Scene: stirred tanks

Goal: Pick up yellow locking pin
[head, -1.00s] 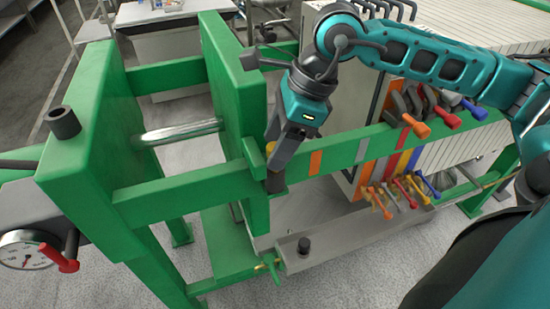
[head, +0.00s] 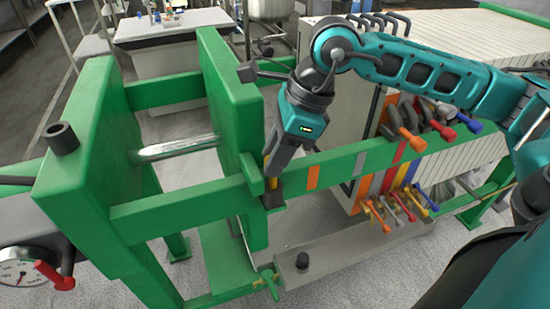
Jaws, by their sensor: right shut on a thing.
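The yellow locking pin (head: 268,168) shows only as a thin yellow strip beside my right gripper. It stands at a dark holder (head: 272,198) on the green rail, close to the right green upright plate. My right gripper (head: 273,172) points down onto it from above, shut on the pin. The fingers and the gripper body hide most of the pin. I cannot see whether its lower end is still inside the holder. My left gripper is not in view.
The green frame (head: 95,160) with its rails surrounds the holder. Orange, red and blue handled levers (head: 410,142) stand right of my gripper, with more small levers (head: 385,210) below. A pressure gauge (head: 25,268) is at the lower left.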

